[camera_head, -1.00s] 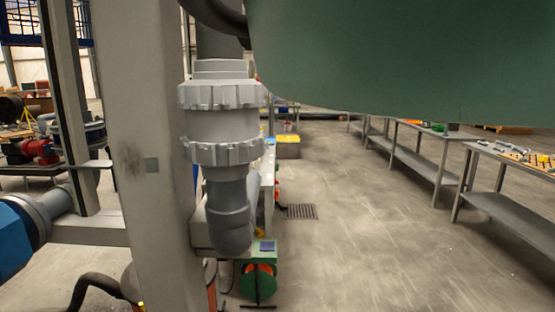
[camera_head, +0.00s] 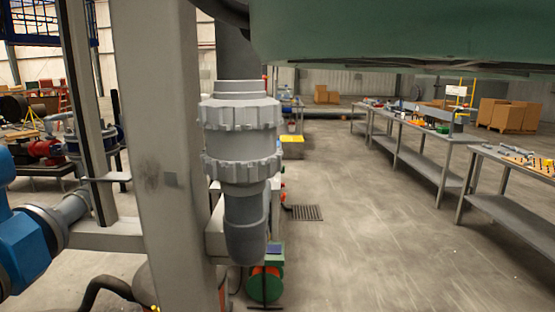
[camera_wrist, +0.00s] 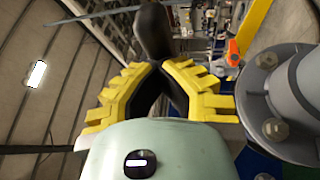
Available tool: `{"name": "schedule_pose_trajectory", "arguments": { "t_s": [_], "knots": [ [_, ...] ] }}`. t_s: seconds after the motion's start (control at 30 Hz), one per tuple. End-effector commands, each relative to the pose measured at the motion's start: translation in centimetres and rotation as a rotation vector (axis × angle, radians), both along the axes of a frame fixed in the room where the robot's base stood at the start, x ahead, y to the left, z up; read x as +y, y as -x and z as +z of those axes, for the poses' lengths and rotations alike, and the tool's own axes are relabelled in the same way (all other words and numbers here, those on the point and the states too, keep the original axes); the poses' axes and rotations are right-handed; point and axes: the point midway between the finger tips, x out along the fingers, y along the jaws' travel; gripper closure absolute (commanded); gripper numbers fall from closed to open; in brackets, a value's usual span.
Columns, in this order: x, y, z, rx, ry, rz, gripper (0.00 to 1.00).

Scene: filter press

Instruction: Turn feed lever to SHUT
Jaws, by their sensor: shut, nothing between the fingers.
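My gripper (camera_wrist: 158,70) shows in the wrist view, with yellow ribbed pads and dark fingers drawn together. It holds nothing. A dark, rounded, elongated piece (camera_wrist: 152,30) stands just beyond the fingertips; I cannot tell whether it is the feed lever's handle or part of the gripper. A grey bolted flange (camera_wrist: 255,90) is close on the right of the gripper. No feed lever or SHUT mark can be made out for certain in either view. The gripper does not show in the head view.
A grey post (camera_head: 165,150) and a thick grey pipe with ribbed collars (camera_head: 240,140) stand close in front. A large green body (camera_head: 400,35) hangs overhead at the right. Workbenches (camera_head: 400,135) line the right side.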

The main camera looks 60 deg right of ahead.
Motion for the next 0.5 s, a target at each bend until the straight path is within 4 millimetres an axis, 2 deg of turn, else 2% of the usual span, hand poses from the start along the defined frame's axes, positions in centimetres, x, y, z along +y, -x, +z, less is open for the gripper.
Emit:
{"name": "schedule_pose_trajectory", "arguments": {
  "t_s": [0.03,0.5],
  "knots": [
    [0.1,0.5,0.7,-0.005,-0.004,0.008,1.0],
    [-1.8,3.5,0.2,0.0,0.002,-0.014,1.0]
  ]
}}
